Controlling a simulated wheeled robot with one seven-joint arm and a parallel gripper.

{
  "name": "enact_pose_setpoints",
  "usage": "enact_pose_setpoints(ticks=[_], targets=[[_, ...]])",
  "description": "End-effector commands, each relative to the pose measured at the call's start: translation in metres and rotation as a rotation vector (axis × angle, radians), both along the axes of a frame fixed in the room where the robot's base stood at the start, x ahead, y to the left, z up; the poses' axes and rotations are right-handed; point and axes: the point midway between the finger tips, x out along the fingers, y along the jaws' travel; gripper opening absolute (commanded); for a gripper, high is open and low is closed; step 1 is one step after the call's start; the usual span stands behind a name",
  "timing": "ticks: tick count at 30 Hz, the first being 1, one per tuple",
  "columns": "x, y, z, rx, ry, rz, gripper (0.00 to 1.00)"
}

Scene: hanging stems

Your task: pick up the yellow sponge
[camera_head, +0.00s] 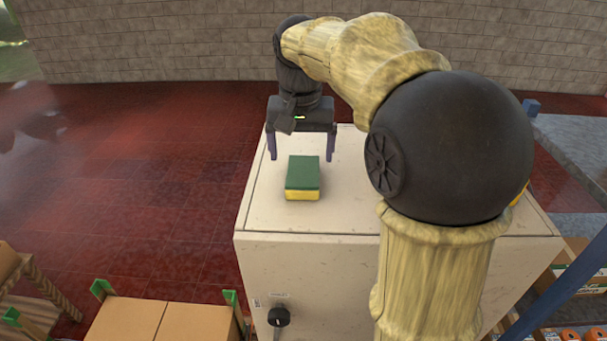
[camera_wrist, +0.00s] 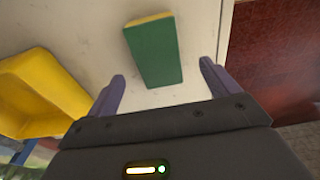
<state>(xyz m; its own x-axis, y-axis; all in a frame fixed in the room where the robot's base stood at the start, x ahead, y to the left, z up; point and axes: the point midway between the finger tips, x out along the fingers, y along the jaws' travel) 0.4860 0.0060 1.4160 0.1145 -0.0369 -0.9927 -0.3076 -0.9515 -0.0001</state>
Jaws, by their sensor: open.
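The yellow sponge (camera_head: 302,194) has a green top layer and lies flat on top of a white cabinet (camera_head: 262,212). In the wrist view the sponge (camera_wrist: 154,52) lies beyond my fingertips, its green side facing the camera and a thin yellow edge at its far end. My gripper (camera_head: 301,157) is open and empty, its two purple fingers spread. In the head view it is above and behind the sponge. In the wrist view the fingers of my gripper (camera_wrist: 162,72) point toward the sponge, apart from it.
A yellow container (camera_wrist: 40,95) is at the left in the wrist view; my arm mostly hides it in the head view. Cardboard boxes (camera_head: 160,321) stand at the lower left. The cabinet top left of the sponge is bare. Red tiled floor (camera_head: 150,160) lies left of the cabinet.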

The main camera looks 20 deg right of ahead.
Motion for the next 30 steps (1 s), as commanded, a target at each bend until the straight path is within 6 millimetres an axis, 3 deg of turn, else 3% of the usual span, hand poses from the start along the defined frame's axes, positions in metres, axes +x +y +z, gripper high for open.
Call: enact_pose_setpoints(ticks=[15,25,30], targets=[[0.001,-0.002,-0.013,0.0,0.001,-0.002,0.87],[0.005,-0.009,-0.053,0.0,0.003,-0.006,0.87],[0.006,-0.006,-0.061,-0.001,0.0,-0.002,0.87]])
